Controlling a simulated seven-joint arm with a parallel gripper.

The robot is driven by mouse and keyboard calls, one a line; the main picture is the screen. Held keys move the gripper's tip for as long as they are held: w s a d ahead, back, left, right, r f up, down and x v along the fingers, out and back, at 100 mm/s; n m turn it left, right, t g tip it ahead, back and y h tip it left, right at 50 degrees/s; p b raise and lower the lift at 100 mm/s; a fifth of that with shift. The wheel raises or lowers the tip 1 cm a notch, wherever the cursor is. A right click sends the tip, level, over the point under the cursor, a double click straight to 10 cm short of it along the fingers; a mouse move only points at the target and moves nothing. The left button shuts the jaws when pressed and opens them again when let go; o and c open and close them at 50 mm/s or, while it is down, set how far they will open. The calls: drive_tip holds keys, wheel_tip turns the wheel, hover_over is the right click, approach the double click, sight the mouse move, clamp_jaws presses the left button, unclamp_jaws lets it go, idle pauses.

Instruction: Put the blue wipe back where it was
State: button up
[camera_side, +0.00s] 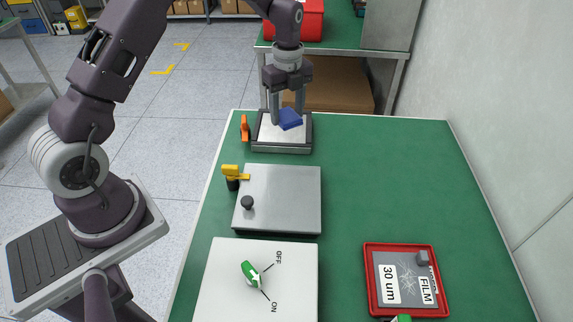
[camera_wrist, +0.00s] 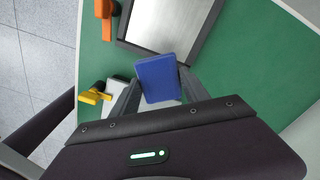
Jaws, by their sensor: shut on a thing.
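The blue wipe (camera_side: 290,119) is a small blue block held between the fingers of my gripper (camera_side: 287,110). In the side view it is over the framed plate (camera_side: 283,147) at the far end of the green table, and it looks tilted. I cannot tell whether it touches the plate. In the wrist view the wipe (camera_wrist: 158,78) sits between the two fingertips of my gripper (camera_wrist: 155,92), with the framed plate (camera_wrist: 165,22) beyond it. My gripper is shut on the wipe.
An orange handle (camera_side: 244,128) stands left of the framed plate. Nearer are a grey metal box (camera_side: 290,200) with a yellow lever (camera_side: 231,171), and a white ON/OFF panel (camera_side: 230,290) with a green knob. A red tray (camera_side: 372,300) holds film at right. The table's right middle is clear.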

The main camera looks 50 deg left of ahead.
sight(288, 188)
drive_tip(key=s+d+r+m, duration=0.2)
drive_tip(key=s+d+m, duration=0.5)
drive_tip(key=s+d, duration=0.4)
drive_tip(key=f, duration=0.6)
drive_tip(key=d+f, duration=0.1)
drive_tip(key=f, duration=0.2)
drive_tip(key=shift+w+f, duration=0.1)
drive_tip(key=shift+w, duration=0.25)
drive_tip(key=shift+f, duration=0.15)
drive_tip(key=shift+f, duration=0.1)
drive_tip(key=o, duration=1.4)
drive_tip(key=shift+o, duration=0.2)
